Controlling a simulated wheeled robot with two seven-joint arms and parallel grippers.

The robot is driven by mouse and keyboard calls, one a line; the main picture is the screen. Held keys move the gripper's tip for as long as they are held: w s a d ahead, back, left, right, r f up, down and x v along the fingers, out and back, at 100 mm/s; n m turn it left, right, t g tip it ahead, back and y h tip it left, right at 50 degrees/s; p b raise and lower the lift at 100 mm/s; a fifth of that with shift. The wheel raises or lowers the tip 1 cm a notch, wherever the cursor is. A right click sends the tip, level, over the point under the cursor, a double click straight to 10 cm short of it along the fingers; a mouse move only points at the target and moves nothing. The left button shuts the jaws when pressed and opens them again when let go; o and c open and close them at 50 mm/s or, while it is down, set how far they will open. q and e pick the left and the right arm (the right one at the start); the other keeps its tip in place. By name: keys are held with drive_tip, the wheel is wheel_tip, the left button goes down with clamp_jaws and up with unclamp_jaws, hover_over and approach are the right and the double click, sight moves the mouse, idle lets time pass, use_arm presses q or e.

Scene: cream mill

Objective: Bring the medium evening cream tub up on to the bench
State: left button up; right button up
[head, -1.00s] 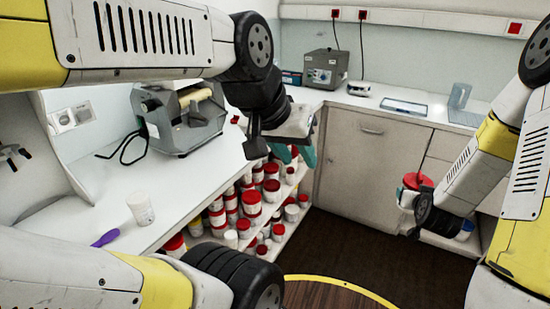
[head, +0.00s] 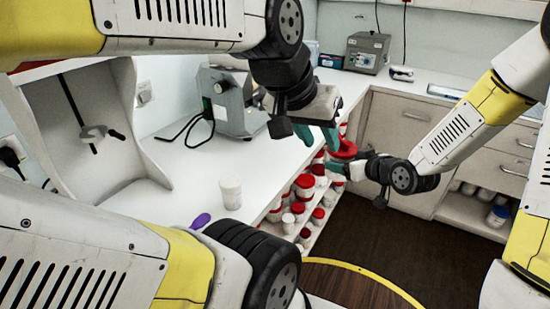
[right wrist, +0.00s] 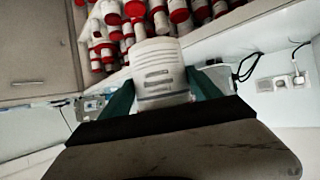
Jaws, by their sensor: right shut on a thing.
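My right gripper (head: 350,168) is shut on a red-lidded tub (head: 342,150), held near the bench's front edge in the head view, partly hidden by my left gripper. In the right wrist view the tub's white body (right wrist: 160,72) with grey label bars sits between the teal fingers; its wording cannot be read. My left gripper (head: 318,137) hangs above the bench edge, its teal fingers apart and empty, close to the held tub in the picture. The white bench (head: 270,165) runs along the left.
Red-lidded tubs (head: 304,185) crowd the shelves under the bench. On the bench stand a white cup (head: 230,192), a purple utensil (head: 200,221) and a grey machine (head: 230,100) with a black cable. Bare bench top lies between cup and machine.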

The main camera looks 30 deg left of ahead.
drive_tip(key=s+a+r+n+g+y, duration=0.3)
drive_tip(key=s+a+n+g, duration=0.4)
drive_tip(key=s+a, duration=0.55)
drive_tip(key=w+a, duration=0.1)
drive_tip(key=a, duration=0.3)
drive_tip(key=w+a, duration=0.2)
drive_tip(key=a, duration=0.3)
drive_tip(key=w+a+f, duration=0.1)
drive_tip(key=a, duration=0.4)
drive_tip(key=shift+w+a, duration=0.25)
drive_tip(key=shift+w, duration=0.1)
drive_tip(key=shift+f, duration=1.75)
drive_tip(key=shift+f, duration=0.2)
drive_tip(key=o, duration=1.8)
